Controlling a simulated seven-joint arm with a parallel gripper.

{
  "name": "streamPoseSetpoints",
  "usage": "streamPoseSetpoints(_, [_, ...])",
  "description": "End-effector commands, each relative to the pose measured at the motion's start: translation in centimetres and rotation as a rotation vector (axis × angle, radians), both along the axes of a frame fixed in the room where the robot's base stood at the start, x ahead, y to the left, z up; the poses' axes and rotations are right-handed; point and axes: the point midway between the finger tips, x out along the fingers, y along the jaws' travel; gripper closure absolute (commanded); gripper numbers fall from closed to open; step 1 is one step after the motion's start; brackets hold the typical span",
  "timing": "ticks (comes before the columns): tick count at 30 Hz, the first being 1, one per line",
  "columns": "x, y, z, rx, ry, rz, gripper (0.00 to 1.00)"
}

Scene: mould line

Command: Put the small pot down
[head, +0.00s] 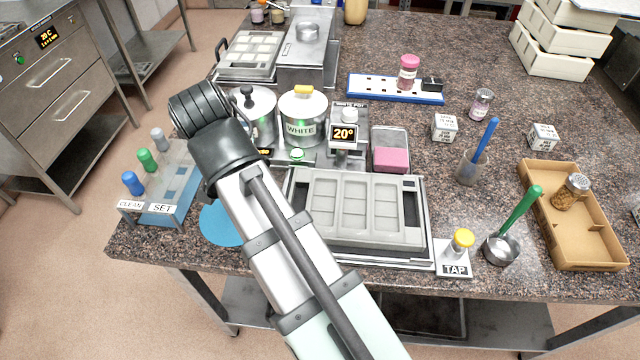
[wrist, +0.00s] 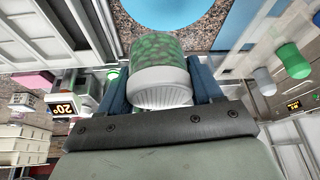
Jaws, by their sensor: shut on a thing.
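In the wrist view, my gripper (wrist: 160,88) is shut on the small pot (wrist: 157,60), a clear jar with green pieces inside and a white ridged cap. The cap lies towards my palm, and the jar points away from it between the two blue fingers. A round blue mat (wrist: 170,12) lies beyond the jar's far end; I cannot tell whether the jar touches anything. In the head view the blue mat (head: 220,224) shows in part at the table's front left, beside my arm. My gripper and the small pot are hidden there.
A rack with coloured pegs (head: 170,205) stands left of the mat. A grey mould tray (head: 420,235) lies to its right. The lidded WHITE pot (head: 302,112) and a 20° display unit (head: 345,145) stand behind.

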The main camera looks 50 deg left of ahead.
Motion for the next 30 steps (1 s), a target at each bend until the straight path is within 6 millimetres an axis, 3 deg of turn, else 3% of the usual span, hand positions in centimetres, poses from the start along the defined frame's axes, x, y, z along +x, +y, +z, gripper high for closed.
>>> streamPoseSetpoints(11, [0.0, 0.0, -1.7, 0.0, 0.0, 0.0, 0.75])
streamPoseSetpoints(21, [0.0, -0.1, -6.2, -0.001, 0.0, -0.001, 0.75])
streamPoseSetpoints(30, [0.0, 0.0, -8.0, 0.0, 0.0, 0.0, 0.75])
